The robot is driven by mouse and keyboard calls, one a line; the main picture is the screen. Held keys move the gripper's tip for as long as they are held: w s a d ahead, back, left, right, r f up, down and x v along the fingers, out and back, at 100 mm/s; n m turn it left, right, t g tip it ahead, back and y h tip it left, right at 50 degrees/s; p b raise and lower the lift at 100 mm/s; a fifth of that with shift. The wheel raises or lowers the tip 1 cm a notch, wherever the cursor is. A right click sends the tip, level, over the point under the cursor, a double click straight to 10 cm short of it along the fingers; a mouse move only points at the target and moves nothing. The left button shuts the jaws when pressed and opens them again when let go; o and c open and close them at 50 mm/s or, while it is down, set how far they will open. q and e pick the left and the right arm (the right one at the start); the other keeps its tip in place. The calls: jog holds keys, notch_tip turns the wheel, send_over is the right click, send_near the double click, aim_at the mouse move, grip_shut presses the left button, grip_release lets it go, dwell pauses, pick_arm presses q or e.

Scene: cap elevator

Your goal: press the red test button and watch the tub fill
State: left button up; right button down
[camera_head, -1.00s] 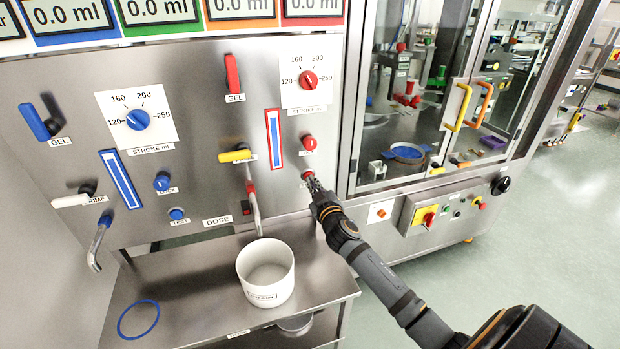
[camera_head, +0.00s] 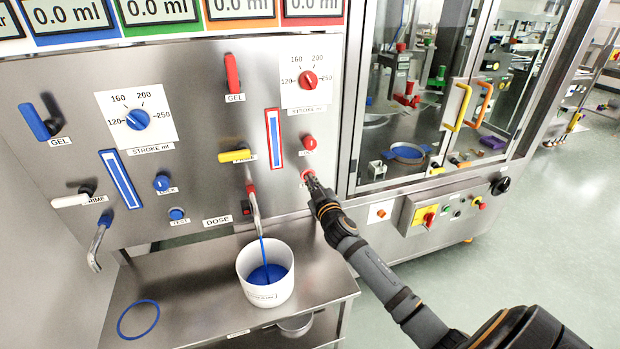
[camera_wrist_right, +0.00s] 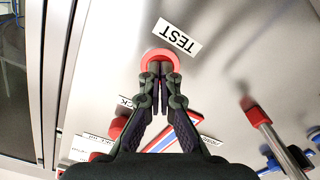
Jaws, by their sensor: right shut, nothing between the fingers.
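The red test button (camera_wrist_right: 160,58) sits on the steel panel beside a TEST label in the right wrist view. In the head view the button (camera_head: 307,175) is partly hidden by my gripper. My right gripper (camera_head: 313,181) is shut and empty, its fingertips at the button and seemingly touching it. The gripper also shows in the wrist view (camera_wrist_right: 160,72). The white tub (camera_head: 265,287) stands upright on the steel shelf under the red-collared spout (camera_head: 255,212). A thin blue stream runs from the spout into the tub, and blue liquid (camera_head: 268,274) covers its bottom. My left gripper is out of view.
A blue ring (camera_head: 138,320) marks the shelf at left, below a second spout (camera_head: 97,245). A yellow lever (camera_head: 236,156) and a red knob (camera_head: 309,142) stick out near the button. A glass cabinet (camera_head: 430,95) stands to the right. The displays read 0.0 ml.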

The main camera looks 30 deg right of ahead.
jog(key=shift+s, duration=0.1)
jog(key=shift+b+v, duration=0.55)
jog(key=shift+v, duration=2.15)
